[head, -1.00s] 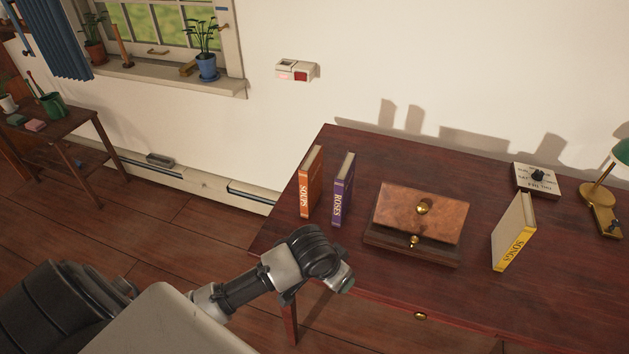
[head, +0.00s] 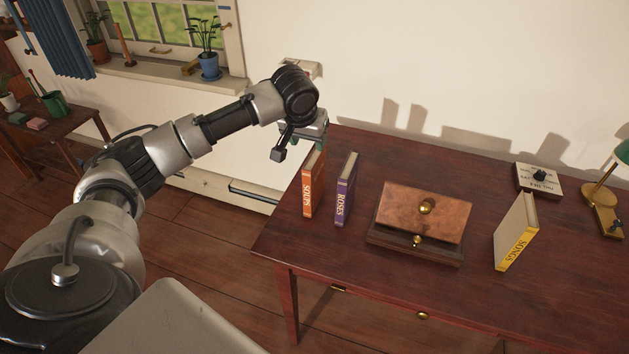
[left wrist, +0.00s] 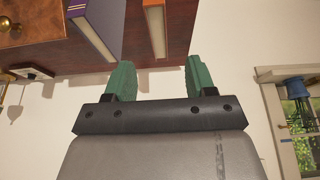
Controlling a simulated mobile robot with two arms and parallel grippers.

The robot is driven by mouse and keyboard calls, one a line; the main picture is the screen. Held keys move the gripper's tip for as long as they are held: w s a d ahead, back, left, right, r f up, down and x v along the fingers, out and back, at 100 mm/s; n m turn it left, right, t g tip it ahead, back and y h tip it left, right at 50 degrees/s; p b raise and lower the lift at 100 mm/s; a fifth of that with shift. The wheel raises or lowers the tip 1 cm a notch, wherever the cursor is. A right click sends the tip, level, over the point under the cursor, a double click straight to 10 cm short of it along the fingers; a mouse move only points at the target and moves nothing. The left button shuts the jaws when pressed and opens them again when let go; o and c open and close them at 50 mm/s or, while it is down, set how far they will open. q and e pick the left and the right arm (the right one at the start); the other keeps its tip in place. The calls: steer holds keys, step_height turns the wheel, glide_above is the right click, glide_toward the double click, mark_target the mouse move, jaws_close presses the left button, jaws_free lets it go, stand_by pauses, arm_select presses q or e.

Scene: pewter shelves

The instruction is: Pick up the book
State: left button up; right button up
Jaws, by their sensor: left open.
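Three books stand upright on the dark red desk (head: 400,290). The orange SOUPS book (head: 312,188) is nearest the left edge, the purple ROSES book (head: 346,190) is just right of it, and the yellow SONGS book (head: 516,235) is farther right. My left gripper (head: 308,143) is open and empty, close above the top of the orange book. In the left wrist view its green fingers (left wrist: 161,80) are apart, with the orange book (left wrist: 155,28) ahead between their lines and the purple book (left wrist: 95,22) to the left. My right gripper is not in view.
A wooden box (head: 423,212) with brass knobs stands between the purple and yellow books. A calendar-like block (head: 538,180) and a green-shaded lamp (head: 598,194) are at the right. The wall is close behind the desk. The desk front is clear.

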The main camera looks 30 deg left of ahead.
mark_target(314, 157)
arm_select(q)
steer(key=x, duration=0.4)
steer(key=shift+w+f, duration=0.1)
steer(key=shift+f, duration=0.2)
steer(key=x, duration=0.5)
steer(key=shift+w+d+f+p, duration=0.1)
steer(key=shift+p, duration=0.3)
steer(key=shift+f+p, duration=0.2)
steer(key=shift+p, duration=0.2)
steer(key=shift+c, duration=0.4)
jaws_close()
